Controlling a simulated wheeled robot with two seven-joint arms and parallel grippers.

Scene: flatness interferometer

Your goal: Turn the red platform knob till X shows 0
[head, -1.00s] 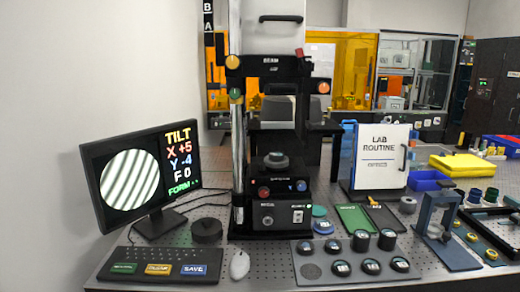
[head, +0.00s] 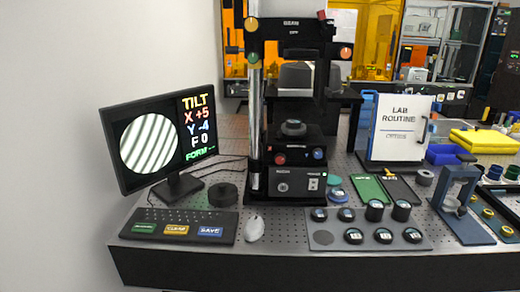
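The red platform knob (head: 280,159) is on the left of the front of the interferometer's platform block (head: 298,150). A blue knob (head: 318,154) is to its right. The monitor (head: 158,142) stands to the left of the instrument and reads TILT, X +5, Y -4, F 0, with a FORM line below. Its round screen area shows slanted dark and light fringes. Neither of my grippers is in the head view.
A keyboard (head: 183,227) with coloured keys, a mouse (head: 255,229) and a black puck (head: 222,195) lie in front of the monitor. A grey tray (head: 338,236) of dark cylinders is in front right of the instrument. A lab routine board (head: 399,128) and blue stand (head: 457,200) are further right.

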